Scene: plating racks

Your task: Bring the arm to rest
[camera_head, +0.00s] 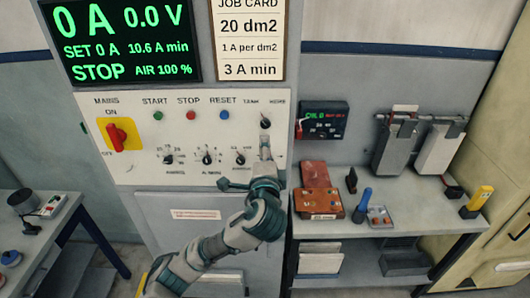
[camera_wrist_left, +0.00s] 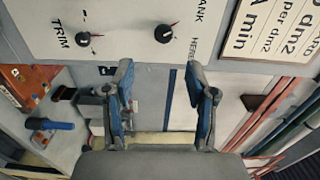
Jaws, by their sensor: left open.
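My left gripper (camera_head: 246,166) is in front of the lower right part of the white control panel (camera_head: 150,182), with my arm rising from the bottom. In the left wrist view its two blue fingers (camera_wrist_left: 163,95) stand apart with nothing between them. The tank selector knob (camera_head: 265,123) is just above the gripper; in the left wrist view the knob (camera_wrist_left: 165,33) lies beyond the fingertips, apart from them. The trim knob (camera_wrist_left: 83,38) is to its left. My right gripper is not in view.
A display (camera_head: 125,40) reads 0 A, 0.0 V and STOP. The red mains switch (camera_head: 117,135) is on the panel's left. A bench (camera_head: 400,226) at right holds a brown box (camera_head: 318,190), a blue-handled tool (camera_head: 362,204) and a yellow item (camera_head: 478,200).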

